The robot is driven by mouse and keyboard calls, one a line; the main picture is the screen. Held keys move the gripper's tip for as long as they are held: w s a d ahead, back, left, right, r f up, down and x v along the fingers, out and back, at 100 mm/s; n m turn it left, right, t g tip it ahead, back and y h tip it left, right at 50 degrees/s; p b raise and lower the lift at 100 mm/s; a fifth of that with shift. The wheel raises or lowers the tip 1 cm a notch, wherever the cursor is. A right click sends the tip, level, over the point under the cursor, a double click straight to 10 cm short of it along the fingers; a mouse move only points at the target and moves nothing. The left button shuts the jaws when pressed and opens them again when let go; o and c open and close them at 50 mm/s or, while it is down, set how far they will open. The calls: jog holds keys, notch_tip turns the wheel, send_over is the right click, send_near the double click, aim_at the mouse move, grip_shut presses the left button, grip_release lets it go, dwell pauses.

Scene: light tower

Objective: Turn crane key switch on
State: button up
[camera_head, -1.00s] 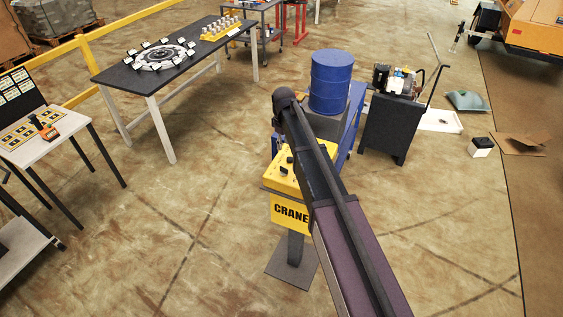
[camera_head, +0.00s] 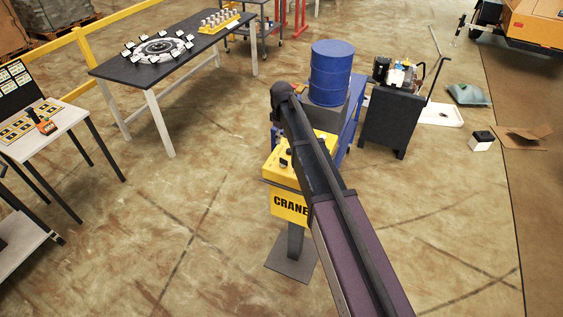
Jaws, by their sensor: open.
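The yellow crane control box (camera_head: 287,203), marked "CRANE", stands on a grey post with a square floor plate, near the middle of the view. Small dark controls (camera_head: 284,162) show on its sloped yellow top. They are too small to tell which is the key switch or how it is turned. My dark arm (camera_head: 340,225) runs from the lower right up to a rounded joint above the box and covers the right part of the box and its top. My gripper is not visible; the arm may hide it.
A blue barrel (camera_head: 331,74) stands on a blue-sided stand behind the box. A dark cabinet (camera_head: 392,122) with machinery is to its right. A black table (camera_head: 115,66) and a light table (camera_head: 72,115) stand left. Open floor lies left and front of the box.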

aim_at(284, 162)
jog(key=shift+f+b, duration=5.5)
jog(key=shift+f, duration=0.3)
jog(key=shift+c, duration=0.2)
grip_shut()
